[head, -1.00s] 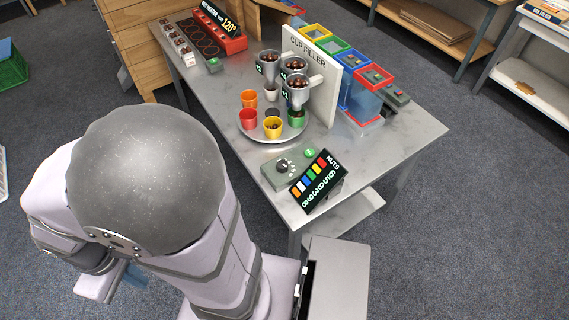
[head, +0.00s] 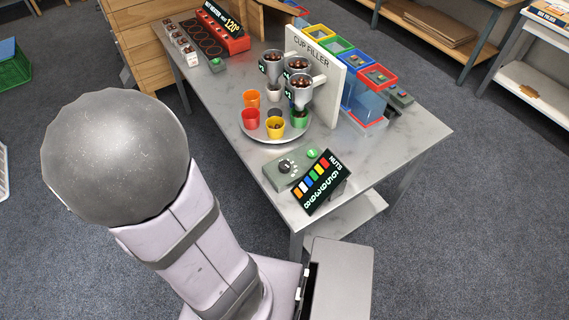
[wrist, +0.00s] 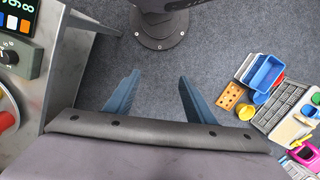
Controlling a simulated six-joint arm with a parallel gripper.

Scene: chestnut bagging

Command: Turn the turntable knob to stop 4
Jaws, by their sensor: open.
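The turntable knob (head: 285,166) is a dark dial on a grey-green control box near the table's front corner, with a green button beside it. The control box also shows at the left edge of the wrist view (wrist: 22,58), with its knob partly cut off. The round turntable (head: 272,137) carries red, orange, yellow, green and white cups under the cup filler funnels. My gripper (wrist: 157,95) shows in the wrist view as two blue fingers, apart and empty, over the floor beside the table. In the head view the gripper is hidden. Which stop the knob points to is too small to tell.
A tilted NUTS display (head: 320,181) stands beside the control box. The white cup filler panel (head: 314,72) rises behind the turntable. A red nut heater (head: 222,32) sits at the far end. In the wrist view, bins and trays (wrist: 265,75) lie to the right.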

